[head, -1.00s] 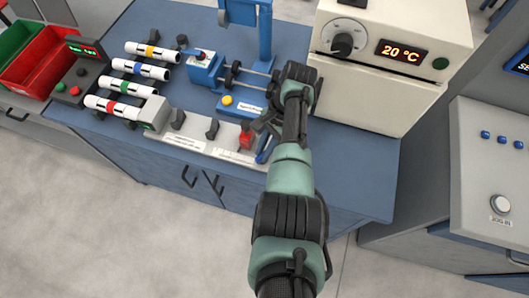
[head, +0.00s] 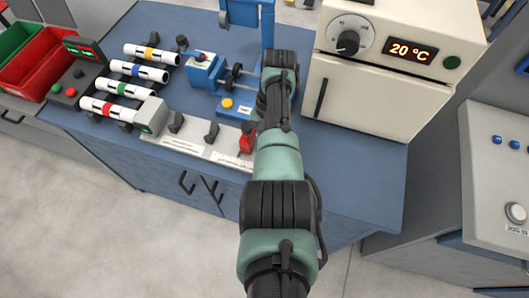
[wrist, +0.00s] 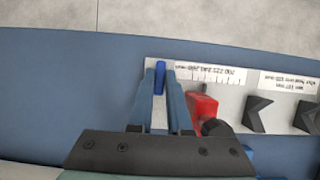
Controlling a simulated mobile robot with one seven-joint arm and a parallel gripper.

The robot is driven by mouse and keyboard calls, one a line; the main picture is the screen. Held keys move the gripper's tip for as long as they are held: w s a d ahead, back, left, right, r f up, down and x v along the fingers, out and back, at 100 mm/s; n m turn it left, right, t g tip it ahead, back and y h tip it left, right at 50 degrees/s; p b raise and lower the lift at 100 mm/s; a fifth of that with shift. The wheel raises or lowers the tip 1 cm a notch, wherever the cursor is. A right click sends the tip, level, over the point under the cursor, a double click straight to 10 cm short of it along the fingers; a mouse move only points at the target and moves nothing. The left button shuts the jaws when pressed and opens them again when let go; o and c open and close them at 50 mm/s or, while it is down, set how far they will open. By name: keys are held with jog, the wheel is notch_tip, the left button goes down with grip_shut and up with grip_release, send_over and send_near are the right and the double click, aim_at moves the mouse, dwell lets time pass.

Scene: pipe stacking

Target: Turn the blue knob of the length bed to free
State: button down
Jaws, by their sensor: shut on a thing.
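The length bed is a pale plate with printed scales (wrist: 215,75), and it also shows in the head view (head: 185,148). Its blue knob (wrist: 160,70) is a narrow upright bar at one end of the plate in the wrist view. My gripper (wrist: 159,88) has its two blue fingers on either side of the knob and is shut on it. The red block (wrist: 203,108) of the bed stands just right of the fingers, and it also shows in the head view (head: 247,139). In the head view my arm hides the knob and fingers.
Dark V-shaped supports (wrist: 257,113) stand along the bed. Several white pipes with coloured bands (head: 140,70) lie at the left, by a control box (head: 78,80). A blue machine (head: 205,72) stands behind the bed. A cream oven (head: 385,85) stands at the right.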

dwell(0.3)
jog(key=c, duration=0.9)
grip_release()
jog(key=shift+o, duration=0.2)
jog(key=b+v, duration=0.1)
jog(key=v, duration=1.2)
